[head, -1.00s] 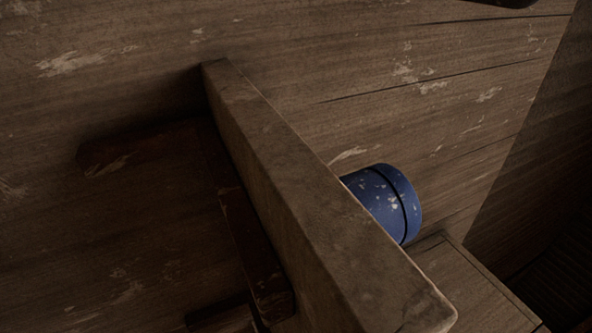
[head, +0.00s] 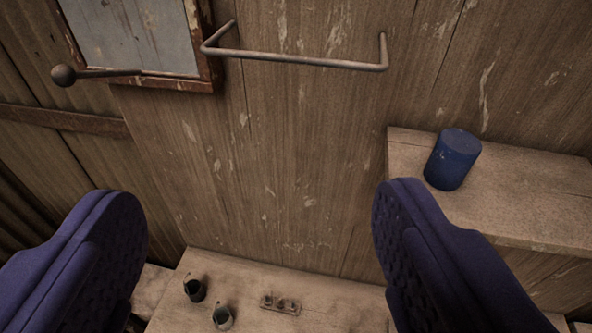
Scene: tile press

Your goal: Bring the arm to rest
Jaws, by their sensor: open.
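My gripper (head: 258,215) shows in the head view as two purple padded fingers. They are spread wide apart at the lower left and lower right, with nothing between them. The gripper is in front of a worn wooden plank wall (head: 290,150) and appears clear of it. My arm itself is not visible beyond the fingers.
A blue cylinder (head: 453,160) stands on a wooden ledge (head: 540,205) at right. A metal rail (head: 300,60) and a framed grey panel (head: 135,35) with a ball-ended rod (head: 64,75) are above. Below, a bench (head: 330,315) holds two small cups (head: 194,290) and a small block (head: 280,304).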

